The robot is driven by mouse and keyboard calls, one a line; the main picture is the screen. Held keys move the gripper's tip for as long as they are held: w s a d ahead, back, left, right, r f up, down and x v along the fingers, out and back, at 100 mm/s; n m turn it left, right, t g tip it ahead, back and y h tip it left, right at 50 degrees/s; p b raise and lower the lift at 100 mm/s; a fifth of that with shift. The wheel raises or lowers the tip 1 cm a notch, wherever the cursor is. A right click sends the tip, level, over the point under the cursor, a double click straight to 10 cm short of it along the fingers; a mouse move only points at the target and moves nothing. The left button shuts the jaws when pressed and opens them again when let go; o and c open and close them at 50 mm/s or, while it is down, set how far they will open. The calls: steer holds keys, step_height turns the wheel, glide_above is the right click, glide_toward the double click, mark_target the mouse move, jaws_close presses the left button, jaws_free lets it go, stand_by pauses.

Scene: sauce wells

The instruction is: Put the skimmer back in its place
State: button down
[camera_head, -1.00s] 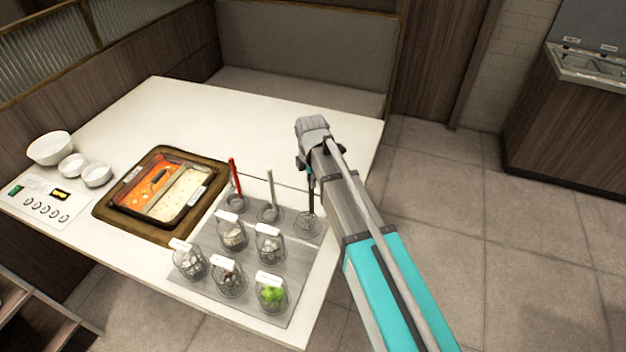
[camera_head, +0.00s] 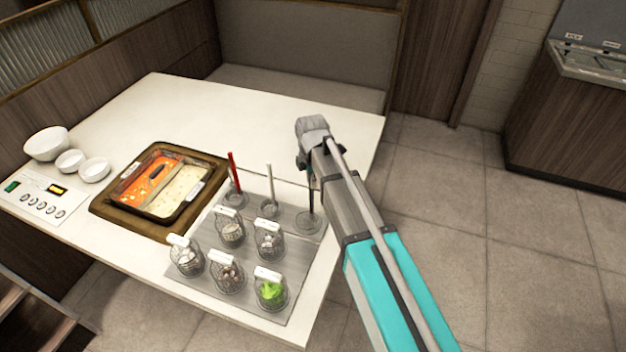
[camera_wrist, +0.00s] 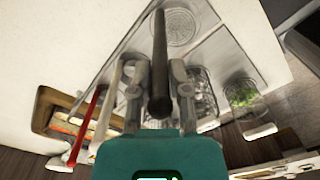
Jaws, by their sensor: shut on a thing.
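The skimmer's black handle (camera_wrist: 160,60) stands between the fingers of my gripper (camera_wrist: 160,98), which is shut on it. In the head view the handle (camera_head: 311,188) runs down below my gripper (camera_head: 309,170), partly hidden by my arm. A round, pale, mesh-like disc (camera_head: 308,222) at its foot lies over the grey tray's right rear corner; it also shows in the wrist view (camera_wrist: 178,27). I cannot tell whether the skimmer touches the tray.
A red-handled ladle (camera_head: 234,175) and a white-handled one (camera_head: 270,186) stand to the left on the grey tray (camera_head: 245,255). Several wire baskets, one with greens (camera_head: 270,292), stand in front. A two-part soup pot (camera_head: 160,185) sits further left. The rear white tabletop (camera_head: 250,115) is clear.

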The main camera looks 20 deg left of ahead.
steer(key=shift+f+b, duration=0.35)
stand_by(0.6)
steer(key=c, duration=0.5)
jaws_free()
steer(key=o, duration=0.5)
steer(key=shift+r, duration=0.1)
steer(key=shift+r+p, duration=1.4)
steer(key=shift+p, duration=0.1)
steer(key=shift+r, duration=0.1)
